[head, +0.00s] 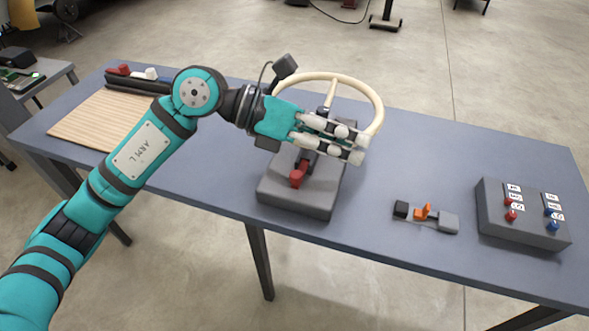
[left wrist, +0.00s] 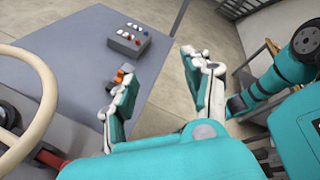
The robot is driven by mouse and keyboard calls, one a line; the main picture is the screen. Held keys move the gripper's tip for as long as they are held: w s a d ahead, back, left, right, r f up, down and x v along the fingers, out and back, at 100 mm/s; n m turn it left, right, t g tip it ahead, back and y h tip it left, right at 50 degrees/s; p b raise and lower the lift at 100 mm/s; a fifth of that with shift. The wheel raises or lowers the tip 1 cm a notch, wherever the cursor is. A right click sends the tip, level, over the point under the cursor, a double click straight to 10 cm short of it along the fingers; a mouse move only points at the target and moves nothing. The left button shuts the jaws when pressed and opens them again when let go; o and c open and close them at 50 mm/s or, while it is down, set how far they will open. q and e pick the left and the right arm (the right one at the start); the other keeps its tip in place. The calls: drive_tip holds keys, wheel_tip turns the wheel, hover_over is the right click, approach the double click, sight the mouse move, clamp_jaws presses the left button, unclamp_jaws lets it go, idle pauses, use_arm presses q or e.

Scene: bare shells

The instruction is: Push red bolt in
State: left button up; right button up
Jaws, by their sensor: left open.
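A red-tipped dark piece (head: 297,178) sits on the front of the grey base (head: 300,203) under the cream steering wheel (head: 375,95). A red piece (left wrist: 47,158) also shows at the lower left of the left wrist view. A red block (head: 120,70) sits on a dark rail at the table's back left. I cannot tell which red part is the bolt. My left gripper (head: 360,142) is over the wheel's base, in front of the wheel, above and right of the red-tipped piece. In the left wrist view its fingers (left wrist: 164,95) are spread with nothing between them.
Right of the base lie a small latch with an orange tab (head: 423,212) and a grey control box (head: 525,225) with red and blue knobs. A ribbed wooden board (head: 95,122) lies at the left. The tabletop between base and latch is clear.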

use_arm(q)
drive_tip(key=w+a+f+m+t+y, duration=0.1)
drive_tip(key=w+a+f+t+y, duration=0.2)
drive_tip(key=a+y, duration=0.35)
drive_tip(key=y, duration=0.4)
approach(295, 174)
drive_tip(key=shift+t+h, duration=0.25)
drive_tip(key=shift+t, duration=0.15)
drive_tip(key=p+x, duration=0.1)
drive_tip(key=x, duration=0.2)
drive_tip(key=p+x, duration=0.1)
drive_tip(key=x, duration=0.2)
drive_tip(key=p+x, duration=0.2)
drive_tip(key=x, duration=0.1)
drive_tip(key=shift+s+a+f, duration=0.15)
drive_tip(key=shift+s+f, duration=0.05)
drive_tip(key=shift+s, duration=0.15)
clamp_jaws()
